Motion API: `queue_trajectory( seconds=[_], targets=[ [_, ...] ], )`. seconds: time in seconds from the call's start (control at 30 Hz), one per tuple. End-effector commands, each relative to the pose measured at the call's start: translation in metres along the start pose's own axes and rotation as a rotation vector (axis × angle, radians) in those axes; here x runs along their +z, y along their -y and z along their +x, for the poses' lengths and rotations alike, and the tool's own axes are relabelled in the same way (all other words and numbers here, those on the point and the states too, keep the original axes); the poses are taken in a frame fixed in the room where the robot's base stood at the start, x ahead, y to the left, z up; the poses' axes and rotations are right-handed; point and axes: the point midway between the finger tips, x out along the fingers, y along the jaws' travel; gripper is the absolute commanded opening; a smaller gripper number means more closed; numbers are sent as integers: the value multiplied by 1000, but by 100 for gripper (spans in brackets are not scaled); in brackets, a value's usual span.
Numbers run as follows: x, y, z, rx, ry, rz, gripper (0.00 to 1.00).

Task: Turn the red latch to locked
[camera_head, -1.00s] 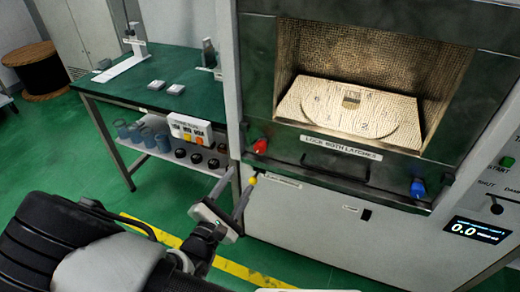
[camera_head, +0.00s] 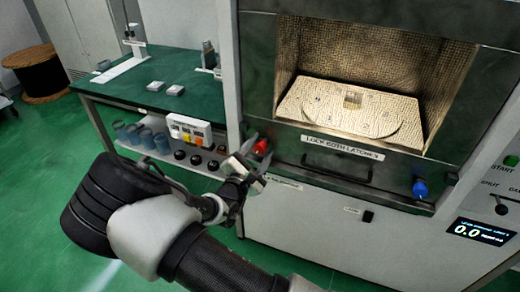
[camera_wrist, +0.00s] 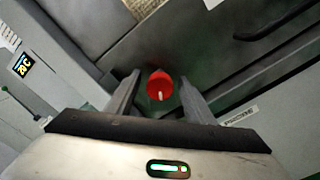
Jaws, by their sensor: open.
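The red latch (camera_head: 261,147) is a round red knob at the lower left of the microwave generator's front frame. In the wrist view the red latch (camera_wrist: 160,86) carries a pale mark toward its lower edge. My gripper (camera_head: 252,168) is open at the knob. In the wrist view my gripper's fingers (camera_wrist: 160,95) stand one on each side of the knob, with small gaps. I cannot tell how deep the knob sits between them. The blue latch (camera_head: 420,188) is at the lower right of the frame.
A label reading "LOCK BOTH LATCHES" (camera_head: 343,148) and a dark handle (camera_head: 336,166) lie right of the knob. The lit chamber (camera_head: 350,100) is open to view. A green table (camera_head: 130,85) with a lower shelf of cups and knobs stands to the left.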

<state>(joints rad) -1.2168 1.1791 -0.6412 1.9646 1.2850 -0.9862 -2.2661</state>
Motion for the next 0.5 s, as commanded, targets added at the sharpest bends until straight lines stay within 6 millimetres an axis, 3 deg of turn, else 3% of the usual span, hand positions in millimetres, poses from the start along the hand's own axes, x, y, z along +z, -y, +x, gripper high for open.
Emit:
queue_trajectory(
  seconds=[0.23, 0.43, 0.5],
  targets=[
    [0, 0, 0, 0, 0, 0, 46],
    [0, 0, 0, 1, 0, 0, 13],
    [0, -1, 0, 1, 0, 1, 9]
  ],
)
